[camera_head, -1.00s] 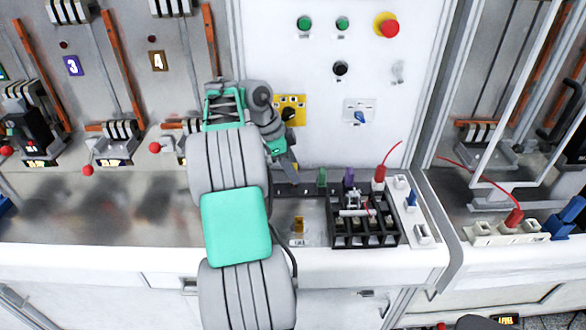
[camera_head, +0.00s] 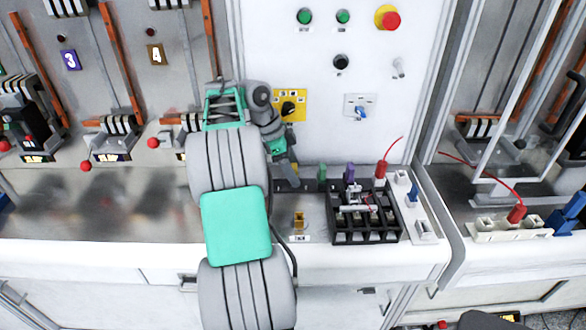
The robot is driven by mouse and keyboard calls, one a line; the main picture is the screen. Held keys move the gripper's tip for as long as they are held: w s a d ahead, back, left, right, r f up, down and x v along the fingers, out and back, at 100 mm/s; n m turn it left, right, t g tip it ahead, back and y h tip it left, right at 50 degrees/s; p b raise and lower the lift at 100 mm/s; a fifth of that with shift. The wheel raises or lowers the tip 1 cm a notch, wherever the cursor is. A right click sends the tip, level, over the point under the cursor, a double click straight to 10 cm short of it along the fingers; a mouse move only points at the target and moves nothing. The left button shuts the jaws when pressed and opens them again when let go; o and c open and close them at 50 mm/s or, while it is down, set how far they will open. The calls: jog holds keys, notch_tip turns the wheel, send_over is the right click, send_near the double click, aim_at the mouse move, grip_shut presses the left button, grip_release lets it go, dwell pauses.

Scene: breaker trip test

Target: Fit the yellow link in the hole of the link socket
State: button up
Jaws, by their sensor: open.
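My gripper (camera_head: 288,174) hangs above the back of the bench at the left end of a dark rack strip (camera_head: 310,187). It is open, its fingers small and partly hidden by its own body. A small yellow patch, seemingly the yellow link (camera_head: 279,172), shows right beside the fingers; most of it is hidden, and I cannot tell whether they touch it. A small amber upright piece (camera_head: 299,220) with a white label at its foot stands on the bench in front, apart from the gripper. It looks like the link socket, but its hole is too small to make out.
A green link (camera_head: 322,176) and a purple link (camera_head: 350,173) stand along the strip, right of my gripper. A red plug (camera_head: 381,170) with a wire and a black breaker block (camera_head: 364,222) are further right. The panel with a yellow-plated knob (camera_head: 289,106) rises behind.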

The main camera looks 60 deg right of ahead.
jog(key=p+v, duration=0.5)
jog(key=v, duration=0.2)
jog(key=shift+w+r, duration=0.15)
jog(key=shift+r, duration=0.2)
